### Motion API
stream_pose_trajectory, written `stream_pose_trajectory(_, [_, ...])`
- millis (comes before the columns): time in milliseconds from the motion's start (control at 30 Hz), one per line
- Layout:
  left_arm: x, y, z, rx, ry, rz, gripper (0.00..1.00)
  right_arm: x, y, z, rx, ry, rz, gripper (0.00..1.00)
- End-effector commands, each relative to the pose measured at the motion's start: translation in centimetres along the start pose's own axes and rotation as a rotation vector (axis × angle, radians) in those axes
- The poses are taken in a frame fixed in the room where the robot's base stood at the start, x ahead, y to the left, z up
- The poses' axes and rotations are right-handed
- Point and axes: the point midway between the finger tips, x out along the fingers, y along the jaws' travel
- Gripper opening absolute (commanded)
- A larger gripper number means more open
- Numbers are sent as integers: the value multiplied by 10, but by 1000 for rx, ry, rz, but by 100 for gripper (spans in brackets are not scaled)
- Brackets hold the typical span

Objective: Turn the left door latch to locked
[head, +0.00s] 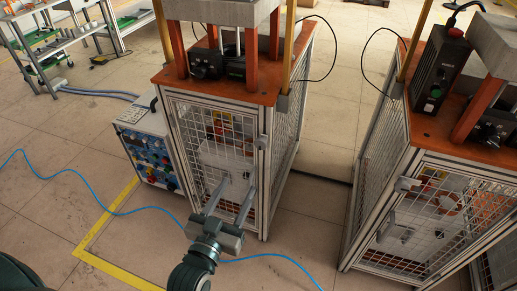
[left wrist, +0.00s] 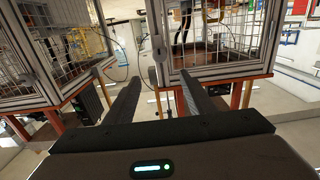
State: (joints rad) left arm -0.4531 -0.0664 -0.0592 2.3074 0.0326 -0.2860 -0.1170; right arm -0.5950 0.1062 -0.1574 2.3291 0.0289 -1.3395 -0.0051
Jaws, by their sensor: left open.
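The left heater's mesh door (head: 222,150) fills the front of its cage in the head view. A small grey latch (head: 262,142) sits on the upper right edge of that door, by the corner post. My left gripper (head: 236,184) is open in front of the door, with its two fingers pointing at the mesh, below the latch and apart from it. In the left wrist view, the spread fingers (left wrist: 158,90) have nothing between them, and the cages appear upside down. My right gripper is not in view.
A second caged heater (head: 425,200) stands to the right, with its own latch (head: 405,184); a narrow gap of floor separates the two. A control box (head: 147,140) stands left of the left cage. A blue hose (head: 110,208) crosses the floor in front.

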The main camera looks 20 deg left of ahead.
Motion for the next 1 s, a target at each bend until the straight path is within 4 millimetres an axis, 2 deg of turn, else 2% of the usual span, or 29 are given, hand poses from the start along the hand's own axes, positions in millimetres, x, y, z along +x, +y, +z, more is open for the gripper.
stream_pose_trajectory(267, [3, 0, 0, 0, -1, 0, 50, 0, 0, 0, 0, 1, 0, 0])
stream_pose_trajectory(467, [17, 0, 0, 0, 1, 0, 50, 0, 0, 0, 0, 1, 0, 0])
stream_pose_trajectory(667, [44, 0, 0, 0, 1, 0, 50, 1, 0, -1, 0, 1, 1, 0])
stream_pose_trajectory(1000, [101, 0, 0, 0, 1, 0, 50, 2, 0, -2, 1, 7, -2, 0])
